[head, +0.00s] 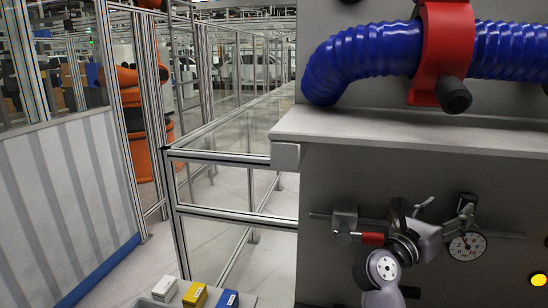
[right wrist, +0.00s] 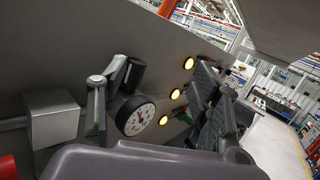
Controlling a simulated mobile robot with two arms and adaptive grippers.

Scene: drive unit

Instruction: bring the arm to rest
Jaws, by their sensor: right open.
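My right arm reaches up from the bottom right of the head view, in front of the grey drive unit (head: 330,180). My right gripper (head: 445,208) points toward the unit's front panel, near a round dial gauge (head: 466,246). In the right wrist view my right gripper (right wrist: 155,98) has its fingers wide apart, with nothing seen held between them. The gauge (right wrist: 136,118) shows between the fingers, behind them; I cannot tell how far off. My left gripper is not in view.
A grey block (head: 344,219) on a pipe and a red handle (head: 371,238) are close to my right wrist. A ledge (head: 400,130) juts out above; a blue hose (head: 370,55) is over it. Yellow lamps (right wrist: 176,94) are on the panel. Small boxes (head: 194,294) stand lower left.

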